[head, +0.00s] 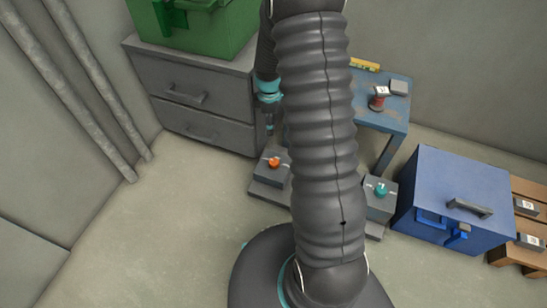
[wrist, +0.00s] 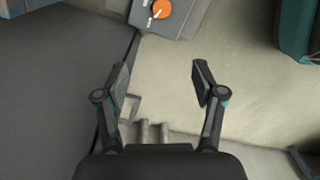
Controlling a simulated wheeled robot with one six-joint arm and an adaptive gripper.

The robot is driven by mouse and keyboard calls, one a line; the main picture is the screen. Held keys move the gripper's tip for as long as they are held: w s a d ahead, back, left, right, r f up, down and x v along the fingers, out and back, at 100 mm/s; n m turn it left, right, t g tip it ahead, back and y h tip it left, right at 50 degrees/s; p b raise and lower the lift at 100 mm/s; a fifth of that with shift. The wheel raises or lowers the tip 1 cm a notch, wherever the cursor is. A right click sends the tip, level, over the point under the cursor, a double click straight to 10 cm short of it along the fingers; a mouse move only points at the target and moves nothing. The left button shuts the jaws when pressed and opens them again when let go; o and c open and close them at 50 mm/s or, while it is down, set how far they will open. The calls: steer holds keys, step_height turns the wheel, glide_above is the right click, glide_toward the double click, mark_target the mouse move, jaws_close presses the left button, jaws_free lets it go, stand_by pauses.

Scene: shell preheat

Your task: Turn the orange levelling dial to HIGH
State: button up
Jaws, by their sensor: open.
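The orange levelling dial (head: 274,162) sits on top of a small grey box (head: 268,174) near the floor, left of my arm in the head view. In the wrist view the orange dial (wrist: 161,8) is at the top edge, partly cut off, with a pale mark on its face; its labels are too small to read. My gripper (head: 270,130) points down above the dial in the head view, apart from it. In the wrist view my gripper (wrist: 161,80) has its fingers spread with nothing between them, and the dial lies beyond the fingertips.
A grey drawer cabinet (head: 185,88) stands left of the dial, carrying a green crate (head: 230,28). Right of my arm is a teal dial (head: 381,190) on a grey box, then a blue chest (head: 450,185). A blue table (head: 395,120) is behind. Floor is clear at front left.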

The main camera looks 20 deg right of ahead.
steer(key=n, duration=0.2)
glide_toward(274, 161)
steer(key=shift+g, duration=0.4)
step_height(274, 161, down, 9)
steer(key=shift+f+b, duration=0.15)
steer(key=shift+b, duration=0.15)
steer(key=c, duration=1.1)
